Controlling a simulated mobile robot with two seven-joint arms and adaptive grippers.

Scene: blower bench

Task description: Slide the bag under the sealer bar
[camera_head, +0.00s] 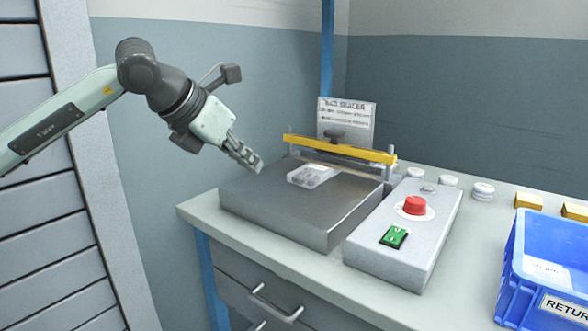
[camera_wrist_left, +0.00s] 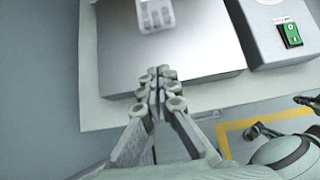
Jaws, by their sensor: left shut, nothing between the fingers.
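A small clear bag with light contents (camera_head: 312,175) lies flat on the grey sealer plate (camera_head: 280,207), just in front of the yellow sealer bar (camera_head: 340,147). The bar is raised above the plate, with a dark knob at its middle. The bag also shows at the top of the left wrist view (camera_wrist_left: 155,14). My left gripper (camera_head: 257,167) is shut and empty. It hangs above the plate's left part, to the left of the bag and apart from it. In the left wrist view its fingertips (camera_wrist_left: 158,75) point toward the bag.
A control box with a red button (camera_head: 415,205) and green switch (camera_head: 394,237) stands right of the plate. A blue crate (camera_head: 520,268) is at the far right. White round lids (camera_head: 483,191) and yellow blocks (camera_head: 528,201) sit along the back. A sign (camera_head: 346,118) stands behind the bar.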

